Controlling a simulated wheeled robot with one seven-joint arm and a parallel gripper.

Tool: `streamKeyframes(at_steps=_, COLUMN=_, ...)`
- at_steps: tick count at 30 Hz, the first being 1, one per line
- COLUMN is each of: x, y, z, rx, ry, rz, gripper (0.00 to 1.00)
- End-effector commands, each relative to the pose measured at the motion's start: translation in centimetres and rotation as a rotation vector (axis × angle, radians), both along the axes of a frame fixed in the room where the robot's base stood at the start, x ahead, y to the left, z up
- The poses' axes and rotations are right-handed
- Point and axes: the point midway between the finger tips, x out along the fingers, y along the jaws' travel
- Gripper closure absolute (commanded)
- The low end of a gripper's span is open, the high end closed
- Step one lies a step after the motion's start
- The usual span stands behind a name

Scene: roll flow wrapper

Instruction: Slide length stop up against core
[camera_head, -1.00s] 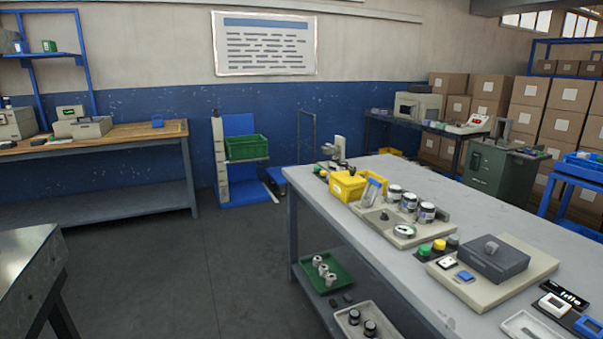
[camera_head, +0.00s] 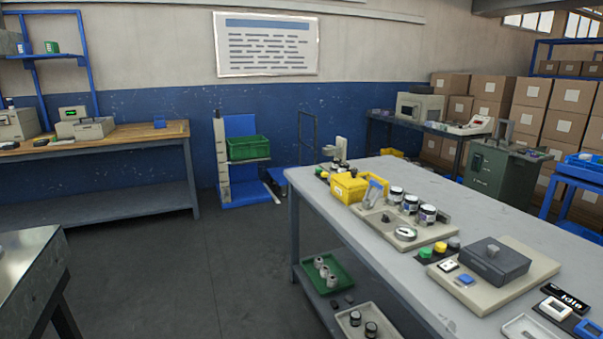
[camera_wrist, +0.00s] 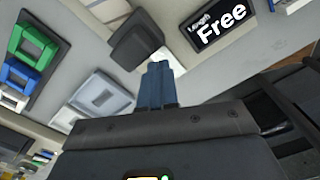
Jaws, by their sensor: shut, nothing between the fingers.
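My gripper (camera_wrist: 158,66) shows in the wrist view with its blue fingers together and nothing between them. A dark grey block (camera_wrist: 136,40) stands just beyond and left of the fingertips. A pale piece (camera_wrist: 182,58) lies right behind the fingertips, partly hidden by them. I cannot tell which of these is the length stop or the core, nor whether the fingers touch either. A black display (camera_wrist: 222,22) reads "Length Free". My gripper is not in the head view.
In the wrist view, a grey-white framed part (camera_wrist: 97,98) and green and blue frames (camera_wrist: 33,50) lie to the left. The head view shows a grey bench (camera_head: 400,265) with a yellow bin (camera_head: 347,188), jars, buttons and a dark-lidded device (camera_head: 487,262). The floor (camera_head: 200,270) left of it is clear.

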Motion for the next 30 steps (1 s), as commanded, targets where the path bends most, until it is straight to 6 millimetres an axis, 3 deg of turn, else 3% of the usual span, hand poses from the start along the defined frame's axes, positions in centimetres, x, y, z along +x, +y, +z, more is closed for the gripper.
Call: streamKeyframes(at_steps=30, x=0.0, y=0.1, z=3.4, rx=0.001, ry=0.0, rz=0.001, gripper=1.0)
